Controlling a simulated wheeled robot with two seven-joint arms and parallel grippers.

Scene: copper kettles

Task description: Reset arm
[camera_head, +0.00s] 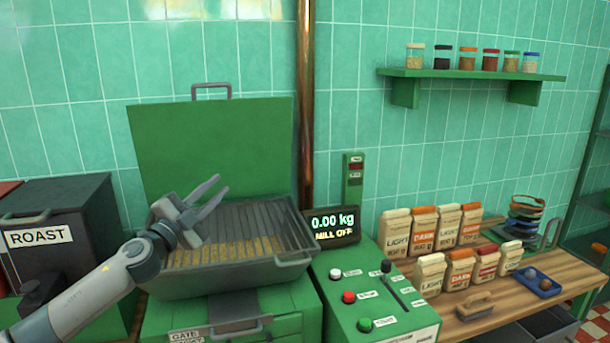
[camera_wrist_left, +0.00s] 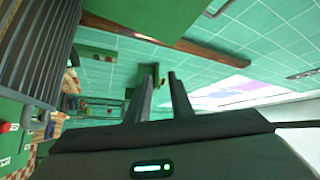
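My left gripper (camera_head: 212,199) is raised over the left part of a grey slatted tray (camera_head: 230,279) in the head view. Its two fingers are spread apart with nothing between them. The fingers also show in the left wrist view (camera_wrist_left: 161,84), apart and empty. My left arm comes in from the lower left. My right gripper is not in view.
The tray sits on a green machine with a raised green lid (camera_head: 215,145). A dark ROAST box (camera_head: 72,215) stands at left. A control panel (camera_head: 378,300) with buttons and a display (camera_head: 333,226) is right of the tray. Several paper bags (camera_head: 396,233) stand on a wooden counter (camera_head: 520,300).

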